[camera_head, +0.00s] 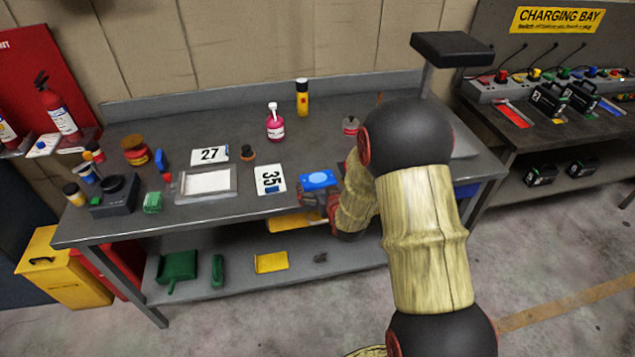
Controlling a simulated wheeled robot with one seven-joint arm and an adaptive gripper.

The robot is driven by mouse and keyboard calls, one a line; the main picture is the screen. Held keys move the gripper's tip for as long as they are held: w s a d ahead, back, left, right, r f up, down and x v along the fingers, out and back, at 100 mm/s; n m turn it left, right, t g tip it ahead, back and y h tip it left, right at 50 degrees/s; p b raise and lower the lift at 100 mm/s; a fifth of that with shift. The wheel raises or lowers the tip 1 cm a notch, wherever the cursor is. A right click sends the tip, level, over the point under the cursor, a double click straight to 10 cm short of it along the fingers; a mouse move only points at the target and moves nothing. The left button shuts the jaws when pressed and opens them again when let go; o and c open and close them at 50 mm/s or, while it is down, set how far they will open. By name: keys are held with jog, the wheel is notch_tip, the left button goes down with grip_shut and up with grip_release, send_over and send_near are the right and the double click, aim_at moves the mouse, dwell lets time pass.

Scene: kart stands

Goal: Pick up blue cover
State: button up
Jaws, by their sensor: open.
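A blue cover (319,179), flat with a lighter oval patch on top, shows near the front edge of the grey workbench (240,208), right of the number 35 card. My gripper (314,197) is open at the cover's near side. It overlaps the cover's lower edge in the picture, and I cannot tell whether they touch. The fingertips are small and partly hidden, and my arm hides the bench to the right.
The number 35 card (270,179) lies close left of the gripper. A pink bottle (275,125) and a yellow-black can (302,100) stand farther back. A yellow-handled tool (292,222) shows below the front edge.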

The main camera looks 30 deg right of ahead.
aim_at(318, 178)
jog(key=shift+b+x, duration=0.4)
jog(key=shift+x, duration=1.5)
jog(key=shift+d+r, duration=0.1)
jog(key=shift+c, duration=0.9)
jog(key=c, duration=0.7)
jog(key=shift+r, duration=0.1)
jog(key=shift+c, duration=0.7)
